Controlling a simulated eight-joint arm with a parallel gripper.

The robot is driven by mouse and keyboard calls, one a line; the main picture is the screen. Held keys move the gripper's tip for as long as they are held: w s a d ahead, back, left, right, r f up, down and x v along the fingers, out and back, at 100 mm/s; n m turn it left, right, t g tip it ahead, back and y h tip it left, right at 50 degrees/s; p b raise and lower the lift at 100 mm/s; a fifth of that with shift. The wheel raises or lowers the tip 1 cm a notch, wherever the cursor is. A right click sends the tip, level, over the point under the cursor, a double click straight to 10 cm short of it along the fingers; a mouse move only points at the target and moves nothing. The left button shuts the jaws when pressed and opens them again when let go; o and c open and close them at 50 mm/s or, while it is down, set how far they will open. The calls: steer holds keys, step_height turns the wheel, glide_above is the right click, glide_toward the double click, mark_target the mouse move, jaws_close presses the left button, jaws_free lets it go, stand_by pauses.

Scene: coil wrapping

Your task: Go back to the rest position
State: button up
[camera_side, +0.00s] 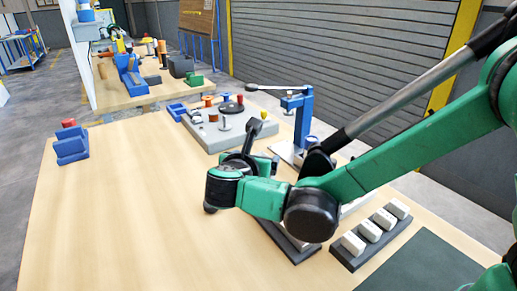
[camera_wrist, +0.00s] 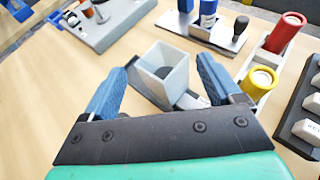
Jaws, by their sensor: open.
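My gripper (camera_wrist: 161,66) shows in the wrist view with its two blue fingers spread wide apart. Nothing is held between them. A grey square open-topped box (camera_wrist: 163,76) shows between the fingers, farther off, beyond the fingertips. In the side view my green arm reaches in from the right over the wooden table (camera_side: 125,205). Its wrist hangs above the table's middle, and the fingers are mostly hidden there.
A grey fixture board (camera_side: 212,137) with pegs and a blue upright stand (camera_side: 303,118) are behind the arm. White blocks in a dark rack (camera_side: 369,231) lie front right. Red (camera_wrist: 284,33) and yellow (camera_wrist: 258,83) cylinders stand near the right finger. The table's left is mostly clear.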

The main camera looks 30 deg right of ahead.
steer(key=s+d+m+g+y, duration=0.1)
steer(key=s+d+m+y, duration=0.3)
steer(key=m, duration=0.9)
steer(key=s+d+m+g+y, duration=0.1)
steer(key=s+d+m+y, duration=0.4)
steer(key=m, duration=0.8)
steer(key=s+d, duration=0.1)
steer(key=s, duration=0.2)
steer(key=shift+s+r+m, duration=0.25)
steer(key=shift+r+m, duration=0.05)
steer(key=shift+m, duration=0.1)
